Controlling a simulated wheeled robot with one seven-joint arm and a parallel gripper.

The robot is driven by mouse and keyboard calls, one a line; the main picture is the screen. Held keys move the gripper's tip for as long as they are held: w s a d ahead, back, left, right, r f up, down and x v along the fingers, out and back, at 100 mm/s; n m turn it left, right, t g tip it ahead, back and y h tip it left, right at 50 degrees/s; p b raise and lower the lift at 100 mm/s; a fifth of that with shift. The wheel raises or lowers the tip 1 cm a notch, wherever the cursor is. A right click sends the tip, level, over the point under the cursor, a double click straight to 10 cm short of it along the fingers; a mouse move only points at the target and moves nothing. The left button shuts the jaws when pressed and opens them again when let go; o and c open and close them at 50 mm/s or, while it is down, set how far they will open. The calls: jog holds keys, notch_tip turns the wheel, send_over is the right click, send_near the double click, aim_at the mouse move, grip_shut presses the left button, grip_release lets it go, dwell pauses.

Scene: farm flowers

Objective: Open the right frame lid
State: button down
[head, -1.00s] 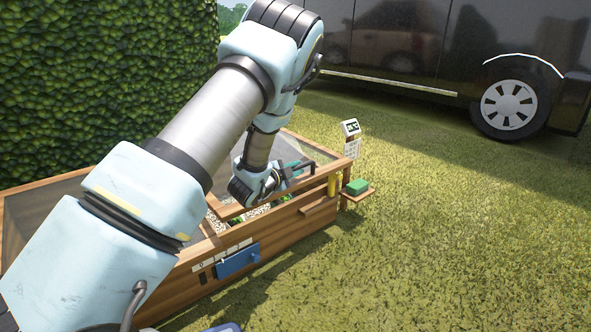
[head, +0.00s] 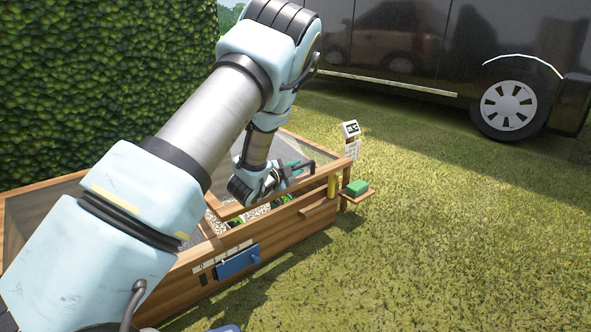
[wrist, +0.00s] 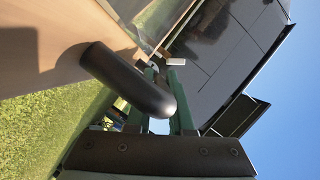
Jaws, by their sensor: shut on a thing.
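The right frame lid (head: 325,175) is a wood-edged glass panel on the wooden cold frame (head: 290,228). Its front edge stands a little above the box, with pale gravel and green plants showing in the gap. My gripper (head: 299,169) is at the lid's front edge in the head view. In the wrist view, my gripper (wrist: 153,102) is shut on the dark, rounded lid handle (wrist: 125,78), which sticks out from the wooden lid rail. My arm hides part of the lid and the left side of the frame.
A blue box (head: 238,262) is on the frame's front. A hedge (head: 110,90) stands behind left, a dark van (head: 420,50) behind right. Grass at right is clear.

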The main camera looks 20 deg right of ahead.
jog(key=w+a+r+n+g+p, duration=0.1)
jog(key=w+r+p, duration=0.4)
jog(key=r+p, duration=0.4)
jog(key=w+a+r+n+g+p, duration=0.1)
jog(key=w+r+p, duration=0.4)
jog(key=r+p, duration=0.5)
jog(key=w+a+r+n+g+p, duration=0.1)
jog(key=w+r+p, duration=0.4)
jog(key=r+p, duration=0.5)
jog(key=shift+a+r+n, duration=0.7)
jog(key=shift+r+n, duration=0.2)
jog(key=shift+r, duration=0.5)
jog(key=c, duration=0.8)
grip_release()
jog(key=shift+s, duration=0.1)
